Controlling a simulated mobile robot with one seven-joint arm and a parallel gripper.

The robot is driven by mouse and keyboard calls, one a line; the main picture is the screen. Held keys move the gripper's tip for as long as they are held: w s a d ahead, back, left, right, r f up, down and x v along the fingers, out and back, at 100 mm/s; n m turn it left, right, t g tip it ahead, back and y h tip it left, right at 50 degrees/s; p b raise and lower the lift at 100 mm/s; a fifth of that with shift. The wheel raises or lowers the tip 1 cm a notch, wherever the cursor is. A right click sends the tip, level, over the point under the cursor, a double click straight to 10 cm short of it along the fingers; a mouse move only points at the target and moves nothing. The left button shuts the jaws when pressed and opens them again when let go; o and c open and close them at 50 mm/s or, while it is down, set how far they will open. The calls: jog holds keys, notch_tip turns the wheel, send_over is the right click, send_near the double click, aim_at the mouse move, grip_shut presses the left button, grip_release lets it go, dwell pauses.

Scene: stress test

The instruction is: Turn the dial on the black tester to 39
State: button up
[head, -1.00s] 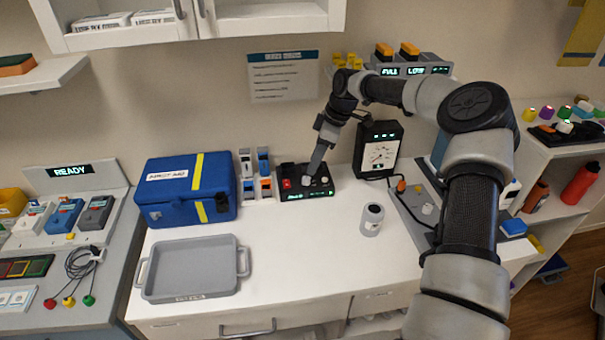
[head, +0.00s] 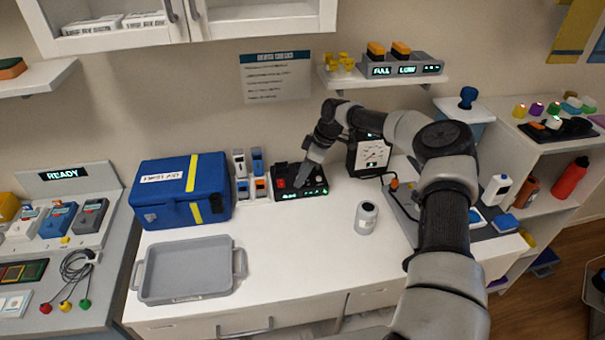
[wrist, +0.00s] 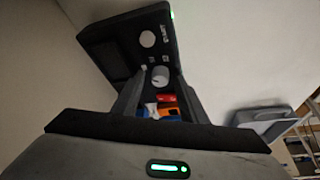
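The black tester (head: 314,191) sits at the back of the white counter, with a red button (head: 280,183) on its left and a lit green display along its front. My gripper (head: 300,181) points down at the middle of its top. The gripper covers the pale dial in the head view. In the wrist view, a round pale knob (wrist: 160,76) on a black panel shows between the tips of my two fingers (wrist: 160,88). The fingers look apart, with a gap around the knob; contact cannot be made out. The dial's setting and the display's digits are too small to read.
A blue case (head: 170,205) and several small meters (head: 241,165) stand left of the tester. A black gauge (head: 372,155) stands close on its right.

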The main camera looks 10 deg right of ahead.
jog(key=shift+c, duration=0.3)
grip_shut()
jog(key=shift+m+b, duration=0.3)
jog(key=m+t+b, duration=0.1)
jog(key=m+b, duration=0.2)
jog(key=shift+s+f+m+h, duration=0.1)
jog(key=shift+m+h, duration=0.2)
jog(key=shift+h, duration=0.1)
jog(key=m+b, duration=0.1)
jog(key=m+t+h+b, duration=0.1)
jog(key=m, duration=0.1)
jog(key=m+b, duration=0.1)
jog(key=b, duration=0.1)
jog(key=shift+s+a+m+t, duration=0.1)
jog(key=shift+a+m+t, duration=0.15)
jog(key=shift+m+t, duration=0.05)
jog(key=m+h+b, duration=0.2)
jog(key=m+b, duration=0.2)
jog(key=shift+a, duration=0.2)
jog(key=m+h+b, duration=0.2)
jog(key=m, duration=0.3)
jog(key=shift+a+b, duration=0.1)
jog(key=shift+b, duration=0.2)
